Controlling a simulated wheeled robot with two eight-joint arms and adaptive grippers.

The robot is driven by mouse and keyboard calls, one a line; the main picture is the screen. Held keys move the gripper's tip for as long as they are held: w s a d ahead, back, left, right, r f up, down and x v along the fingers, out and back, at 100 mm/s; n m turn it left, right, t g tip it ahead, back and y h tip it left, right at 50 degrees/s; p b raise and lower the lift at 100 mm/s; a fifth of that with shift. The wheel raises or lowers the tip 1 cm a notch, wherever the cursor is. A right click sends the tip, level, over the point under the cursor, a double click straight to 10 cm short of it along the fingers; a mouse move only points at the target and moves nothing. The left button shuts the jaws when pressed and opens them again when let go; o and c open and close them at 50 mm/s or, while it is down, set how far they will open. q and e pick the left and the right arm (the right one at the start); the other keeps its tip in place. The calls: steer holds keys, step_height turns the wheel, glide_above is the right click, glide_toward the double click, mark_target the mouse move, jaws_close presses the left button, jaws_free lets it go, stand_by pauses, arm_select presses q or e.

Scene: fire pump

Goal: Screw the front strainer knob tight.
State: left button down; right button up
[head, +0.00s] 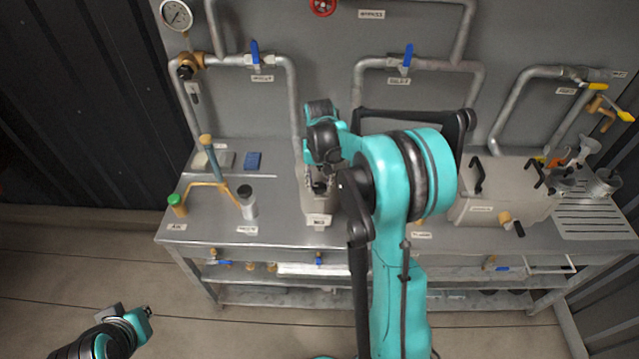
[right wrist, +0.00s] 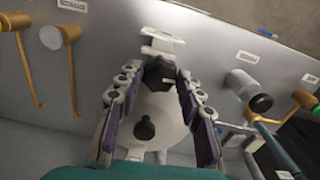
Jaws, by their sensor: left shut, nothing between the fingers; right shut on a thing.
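The strainer (head: 318,208) is a pale grey body on the steel bench, with a label at its front edge. In the right wrist view, the dark front strainer knob (right wrist: 158,74) sits at its labelled end. My right gripper (right wrist: 160,80) is shut on this knob, with one finger on each side. In the head view my right gripper (head: 319,182) points down over the strainer and partly hides it. A second dark knob (right wrist: 145,128) on the strainer is clear of the fingers. My left gripper (head: 146,312) is shut and empty, low at the left, away from the bench.
Left of the strainer stand a grey cylinder with a dark cap (head: 247,203) and a green-capped brass fitting (head: 177,205). A pale tank (head: 500,195) with black handles stands at the right. Pipes with blue-handled valves (head: 255,52) run along the back wall.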

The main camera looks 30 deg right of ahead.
mark_target(319, 186)
steer(key=m, duration=1)
steer(key=shift+m, duration=0.4)
steer(key=shift+m+b, duration=0.3)
steer(key=shift+m, duration=1.5)
steer(key=o, duration=1.2)
steer(key=shift+c, duration=0.2)
step_height(319, 186, up, 12)
